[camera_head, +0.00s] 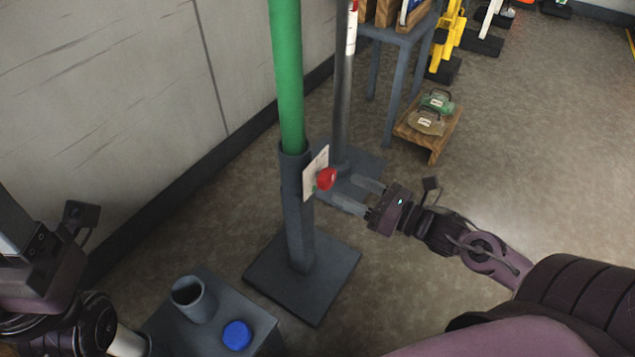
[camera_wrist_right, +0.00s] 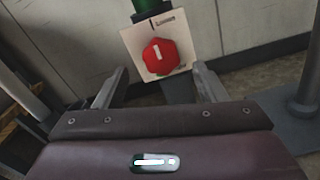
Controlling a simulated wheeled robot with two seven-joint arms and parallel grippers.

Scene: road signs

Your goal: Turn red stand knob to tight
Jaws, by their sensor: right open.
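The red knob (camera_head: 326,179) sits on a white label plate (camera_head: 316,173) on the side of a dark grey stand (camera_head: 299,225) that holds a green pole (camera_head: 287,80). In the right wrist view the red knob (camera_wrist_right: 160,56) shows a white mark pointing roughly up, and the plate's writing is too small to read surely. My right gripper (camera_head: 349,192) is open, with its fingers pointing at the knob from the right. In the wrist view the knob lies ahead between the fingertips, apart from them. My left gripper (camera_head: 75,218) is at the left edge, its fingers not clear.
A second stand with a metal pole (camera_head: 343,100) stands just behind. A grey box with a tube (camera_head: 193,299) and a blue knob (camera_head: 237,334) is at the lower left. A wooden stool (camera_head: 432,133) and a blue-grey table (camera_head: 400,40) are behind. Floor on the right is clear.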

